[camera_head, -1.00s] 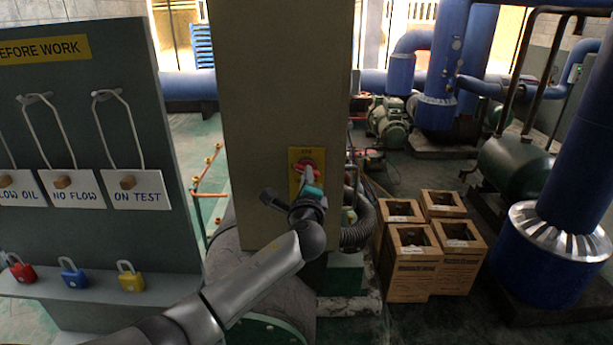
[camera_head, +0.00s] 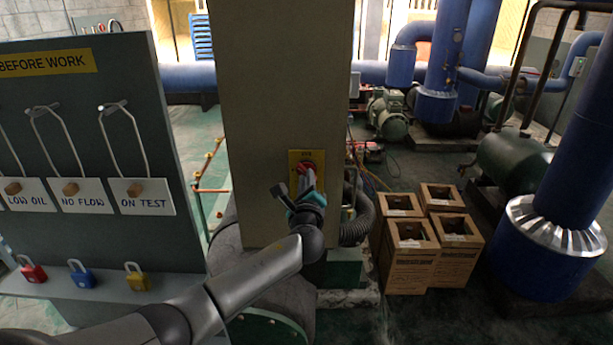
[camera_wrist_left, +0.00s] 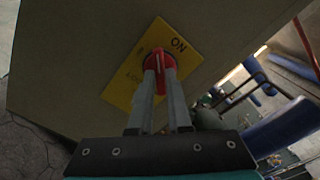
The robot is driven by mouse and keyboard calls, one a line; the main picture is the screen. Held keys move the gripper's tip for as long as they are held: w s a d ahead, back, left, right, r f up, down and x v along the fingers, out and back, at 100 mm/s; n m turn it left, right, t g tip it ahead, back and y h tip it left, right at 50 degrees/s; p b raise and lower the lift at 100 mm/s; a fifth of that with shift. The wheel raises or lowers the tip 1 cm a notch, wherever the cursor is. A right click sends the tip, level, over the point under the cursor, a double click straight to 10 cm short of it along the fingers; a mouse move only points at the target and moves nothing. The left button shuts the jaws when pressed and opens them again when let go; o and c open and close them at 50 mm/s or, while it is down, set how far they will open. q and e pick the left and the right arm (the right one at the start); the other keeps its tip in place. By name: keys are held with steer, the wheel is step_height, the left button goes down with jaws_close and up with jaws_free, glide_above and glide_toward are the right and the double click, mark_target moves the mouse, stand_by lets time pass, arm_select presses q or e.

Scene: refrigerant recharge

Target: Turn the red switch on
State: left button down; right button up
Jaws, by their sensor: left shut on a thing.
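The red switch (camera_head: 308,168) is a rotary knob on a yellow plate (camera_head: 294,158) on the front of a beige cabinet (camera_head: 277,90). In the left wrist view the red knob (camera_wrist_left: 158,62) sits in the middle of the yellow plate (camera_wrist_left: 121,92), which has "ON" printed near its upper right corner. My left gripper (camera_head: 306,180) reaches up to the switch from below. In the left wrist view its two grey fingers (camera_wrist_left: 160,76) are closed on the knob's sides and hide part of it. My right gripper is in neither view.
A dark board (camera_head: 90,130) with hanging tags and padlocks on its shelf stands left of the cabinet. A black corrugated hose (camera_head: 358,222) runs close to the cabinet's right side. Several cardboard boxes (camera_head: 410,265) stand on the floor to the right.

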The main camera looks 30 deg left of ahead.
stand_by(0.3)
arm_select(q)
steer(key=m, duration=0.4)
steer(key=shift+m, duration=0.3)
steer(key=m, duration=0.3)
steer(key=c, duration=0.9)
jaws_free()
steer(key=shift+c, duration=0.2)
